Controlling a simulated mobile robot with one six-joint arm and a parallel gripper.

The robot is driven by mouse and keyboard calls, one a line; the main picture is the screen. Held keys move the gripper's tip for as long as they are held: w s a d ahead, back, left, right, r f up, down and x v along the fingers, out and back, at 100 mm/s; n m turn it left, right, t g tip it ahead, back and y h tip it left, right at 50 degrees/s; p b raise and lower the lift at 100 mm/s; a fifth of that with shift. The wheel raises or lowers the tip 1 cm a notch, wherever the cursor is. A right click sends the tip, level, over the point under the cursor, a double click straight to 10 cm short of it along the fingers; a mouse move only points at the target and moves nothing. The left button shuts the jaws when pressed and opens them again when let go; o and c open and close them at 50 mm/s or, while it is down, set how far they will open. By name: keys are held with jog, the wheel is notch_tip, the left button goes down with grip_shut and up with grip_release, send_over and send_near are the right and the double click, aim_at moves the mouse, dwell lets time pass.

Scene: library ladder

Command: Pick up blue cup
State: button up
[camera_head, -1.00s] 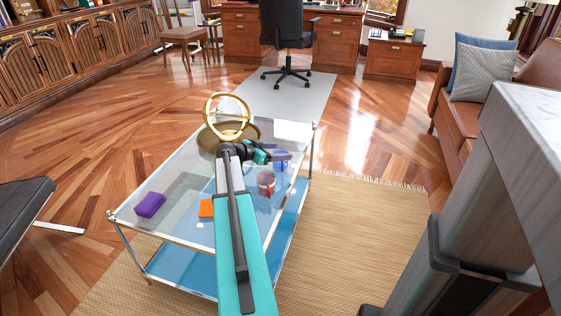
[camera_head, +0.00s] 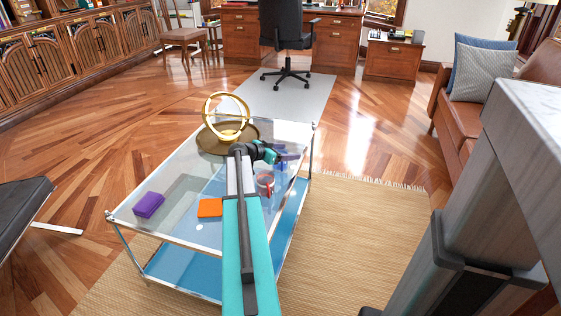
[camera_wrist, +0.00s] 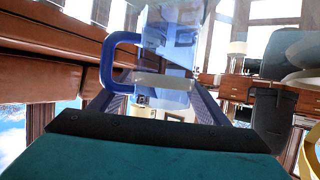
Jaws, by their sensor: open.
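The blue cup (camera_wrist: 170,50) is clear blue, with a solid blue handle (camera_wrist: 107,60) on its left in the wrist view. It stands on the glass table, and in the camera_head view a small part of it (camera_head: 281,161) shows beside my gripper (camera_head: 277,153). In the wrist view my gripper (camera_wrist: 163,98) is open, one finger to each side of the cup's lower part in the picture. I cannot tell whether either finger touches it. The cup's upper edge runs out of the wrist picture.
On the glass table (camera_head: 180,190) a red mug (camera_head: 265,183) stands close to the blue cup. A gold ring ornament (camera_head: 227,115) on a brown tray (camera_head: 210,145) is at the back. An orange block (camera_head: 209,207) and a purple block (camera_head: 149,205) lie nearer the front.

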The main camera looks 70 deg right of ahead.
dwell(0.5)
jog(key=c, duration=1.2)
jog(key=shift+r, duration=0.1)
notch_tip(320, 180, up, 10)
jog(key=shift+f+p, duration=0.1)
jog(key=shift+p, duration=0.95)
